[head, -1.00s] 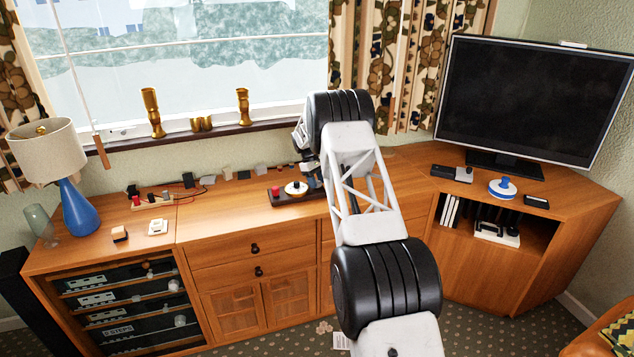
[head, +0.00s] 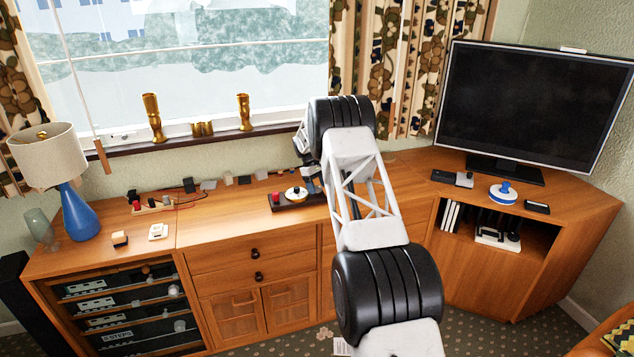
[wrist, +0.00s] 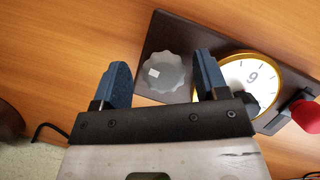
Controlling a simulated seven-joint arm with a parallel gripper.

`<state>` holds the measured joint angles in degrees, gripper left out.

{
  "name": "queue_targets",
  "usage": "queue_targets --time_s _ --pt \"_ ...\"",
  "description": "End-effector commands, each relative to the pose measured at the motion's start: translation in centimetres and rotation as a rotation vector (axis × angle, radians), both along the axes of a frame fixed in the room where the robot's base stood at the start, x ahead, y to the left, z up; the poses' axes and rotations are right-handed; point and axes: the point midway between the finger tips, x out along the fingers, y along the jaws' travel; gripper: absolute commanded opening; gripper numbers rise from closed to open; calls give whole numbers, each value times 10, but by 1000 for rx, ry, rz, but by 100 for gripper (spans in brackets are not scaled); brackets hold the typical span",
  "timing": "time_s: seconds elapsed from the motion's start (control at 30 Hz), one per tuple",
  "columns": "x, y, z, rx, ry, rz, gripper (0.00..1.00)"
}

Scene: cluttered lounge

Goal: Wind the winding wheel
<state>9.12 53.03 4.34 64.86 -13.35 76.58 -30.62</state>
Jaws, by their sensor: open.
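In the wrist view, a grey, translucent-looking wheel with a scalloped edge (wrist: 165,72) sits on a dark base plate (wrist: 168,28). It is probably the winding wheel. A small pale square mark shows on its face. My gripper (wrist: 162,60) is open, with its two blue fingers on either side of the wheel in the picture. I cannot tell whether the fingertips are around it or still above it, and no contact shows. In the head view my gripper (head: 309,178) is at the right end of the base (head: 288,207), and the wheel is hidden there.
Beside the wheel are a gold-rimmed white dial (wrist: 252,76) marked 9 and a red knob (wrist: 306,114). The right finger is close to the dial.

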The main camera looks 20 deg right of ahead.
Motion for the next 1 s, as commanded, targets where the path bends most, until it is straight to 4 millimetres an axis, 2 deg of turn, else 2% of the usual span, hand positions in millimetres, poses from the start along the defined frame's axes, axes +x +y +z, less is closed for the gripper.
queue_targets --time_s 0.37,1.0 --pt "-1 2 -4 2 4 102 71" --pt "-1 1 -2 0 2 575 71"
